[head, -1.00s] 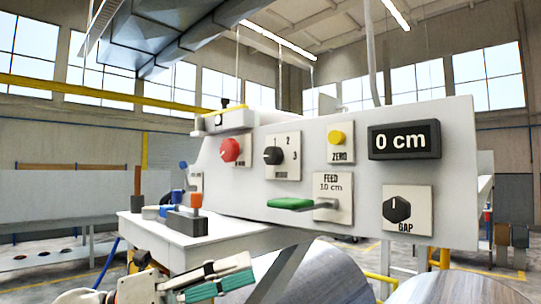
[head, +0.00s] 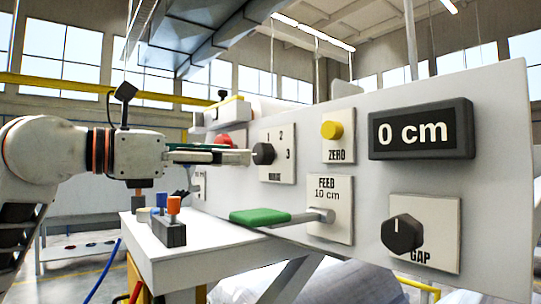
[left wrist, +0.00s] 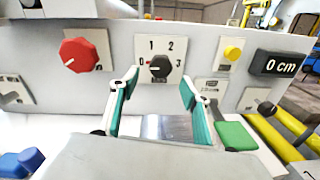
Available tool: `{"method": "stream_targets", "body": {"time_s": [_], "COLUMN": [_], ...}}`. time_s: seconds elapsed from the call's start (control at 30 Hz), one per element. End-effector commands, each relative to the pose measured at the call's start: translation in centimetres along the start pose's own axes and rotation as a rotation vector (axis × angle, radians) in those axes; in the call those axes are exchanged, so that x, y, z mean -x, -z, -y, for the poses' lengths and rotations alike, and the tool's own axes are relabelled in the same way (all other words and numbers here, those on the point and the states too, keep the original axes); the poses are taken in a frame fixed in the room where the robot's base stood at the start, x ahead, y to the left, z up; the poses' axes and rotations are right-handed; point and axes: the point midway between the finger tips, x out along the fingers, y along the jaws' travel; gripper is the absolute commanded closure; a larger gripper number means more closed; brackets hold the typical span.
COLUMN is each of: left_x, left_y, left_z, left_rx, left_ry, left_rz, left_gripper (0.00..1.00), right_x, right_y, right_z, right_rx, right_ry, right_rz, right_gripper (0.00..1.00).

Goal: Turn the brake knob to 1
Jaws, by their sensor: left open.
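The brake knob (head: 263,153) is a small black knob on a pale plate on the upright panel. In the left wrist view the knob (left wrist: 160,66) sits amid the numbers 0 to 3, and its pointer seems to face left, toward 0. My left gripper (head: 247,157) reaches in from the left, its tips just left of the knob in the head view. In the left wrist view the gripper (left wrist: 159,82) is open, its green-padded fingers on either side below the knob, with nothing between them. Contact with the knob cannot be made out. My right gripper is not in view.
A red knob (left wrist: 80,54) is left of the brake plate. To its right are a yellow ZERO button (head: 332,130), a 0 cm display (head: 420,129) and a GAP knob (head: 402,234). A green-handled feed lever (head: 260,216) juts out below. A peg block (head: 170,233) stands on the bench.

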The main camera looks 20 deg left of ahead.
Motion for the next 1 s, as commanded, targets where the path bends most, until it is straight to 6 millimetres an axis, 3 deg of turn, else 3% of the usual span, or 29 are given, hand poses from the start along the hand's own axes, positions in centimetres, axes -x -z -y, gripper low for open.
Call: {"method": "stream_targets", "body": {"time_s": [0.43,0.87,1.0], "left_x": [-6.3,-7.3,-7.3], "left_y": [-0.1,0.1,0.1], "left_z": [0.1,0.1,0.1], "left_rx": [0.002,0.001,0.001], "left_ry": [0.004,0.002,0.002], "left_rz": [-0.001,0.000,0.000], "left_gripper": [0.53,0.53,0.90], "right_x": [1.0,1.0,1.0], "right_y": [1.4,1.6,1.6], "right_z": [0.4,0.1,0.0], "right_rx": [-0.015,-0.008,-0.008], "right_ry": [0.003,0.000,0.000], "right_rz": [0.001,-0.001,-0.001], "right_gripper": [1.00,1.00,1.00]}}
